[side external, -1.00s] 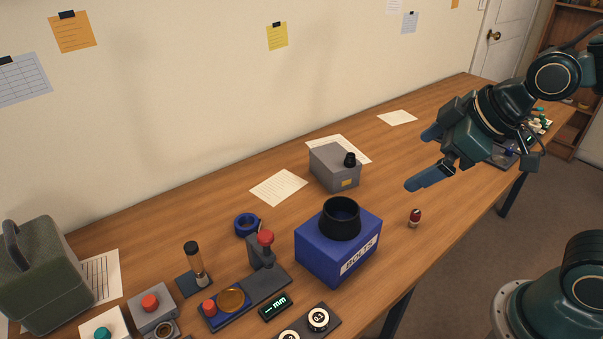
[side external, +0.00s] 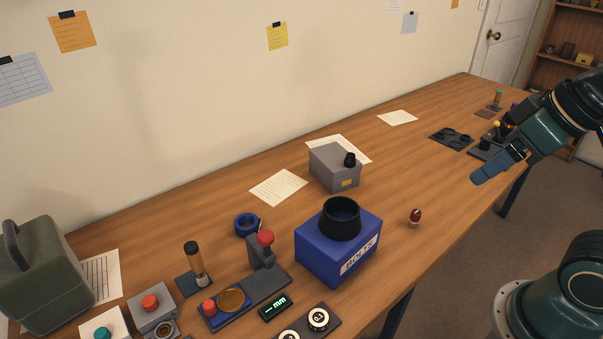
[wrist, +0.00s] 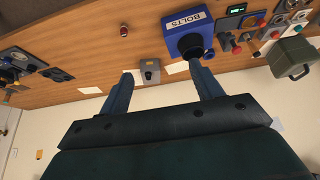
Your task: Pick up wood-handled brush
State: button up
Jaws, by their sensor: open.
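I cannot say for sure which object is the wood-handled brush. An upright piece with a tan, wood-like body and black top (side external: 195,264) stands on a dark base at the left in the side view. A small tan upright piece with a teal top (side external: 498,99) stands at the far right end of the table. My gripper (side external: 485,175) is above the right part of the table, apart from both pieces. In the wrist view my gripper (wrist: 162,70) has its two blue fingers spread with nothing between them.
A blue BOLTS box (side external: 325,262) with a black ring on top stands mid-table, near a grey box (side external: 337,172) and a small red-topped piece (side external: 415,218). The table between is mostly clear.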

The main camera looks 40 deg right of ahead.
jog(key=shift+c, duration=1.3)
jog(key=w+a+r+m+y, duration=0.25)
jog(key=w+a+m, duration=0.35)
jog(key=w, duration=0.6)
jog(key=m+g+y, duration=0.2)
jog(key=m+g, duration=0.3)
jog(key=m, duration=1)
send_over(197, 266)
jog(key=d, duration=0.5)
notch_tip(197, 266, down, 16)
jog(key=x, duration=0.9)
jog(key=shift+w, duration=0.3)
